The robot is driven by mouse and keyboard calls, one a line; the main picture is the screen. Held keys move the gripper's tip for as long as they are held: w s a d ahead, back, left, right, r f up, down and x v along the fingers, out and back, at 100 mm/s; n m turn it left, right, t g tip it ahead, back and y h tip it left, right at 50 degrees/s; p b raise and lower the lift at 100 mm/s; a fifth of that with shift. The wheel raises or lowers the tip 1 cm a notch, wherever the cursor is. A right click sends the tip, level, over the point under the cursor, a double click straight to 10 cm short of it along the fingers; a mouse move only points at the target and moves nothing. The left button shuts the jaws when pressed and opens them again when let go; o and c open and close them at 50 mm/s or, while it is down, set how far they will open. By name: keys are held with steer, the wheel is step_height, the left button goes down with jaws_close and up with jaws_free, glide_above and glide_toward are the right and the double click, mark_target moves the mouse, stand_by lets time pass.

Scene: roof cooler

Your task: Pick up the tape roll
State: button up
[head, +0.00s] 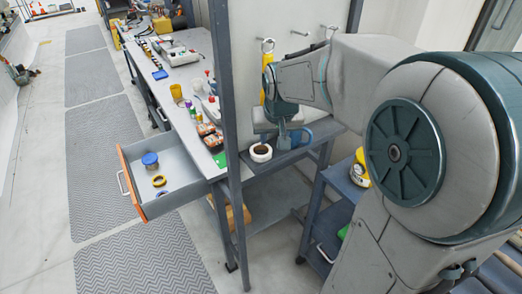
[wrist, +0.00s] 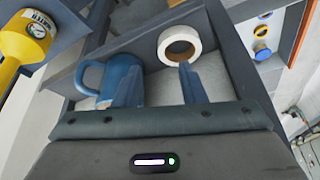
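The tape roll (head: 254,157), white with a dark hollow centre, lies on a small grey shelf beside the post in the head view. In the wrist view the tape roll (wrist: 165,37) is just beyond the tip of the right finger. My gripper (wrist: 159,68) is open, with its two blue-grey fingers apart and nothing visible between them. In the head view my gripper (head: 284,140) hangs just right of the roll. I cannot tell whether the right finger touches the roll.
A blue mug (wrist: 121,75) stands close by the left finger. An upright grey post (head: 228,120) stands beside the shelf. An open drawer (head: 180,178) holds a blue-lidded jar (head: 150,160) and a yellowish ring (head: 159,181).

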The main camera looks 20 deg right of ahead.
mark_target(270, 150)
steer(key=shift+p+x, duration=0.45)
steer(key=shift+x, duration=2.7)
steer(key=shift+s+a, duration=0.1)
steer(key=shift+a, duration=0.05)
jaws_close()
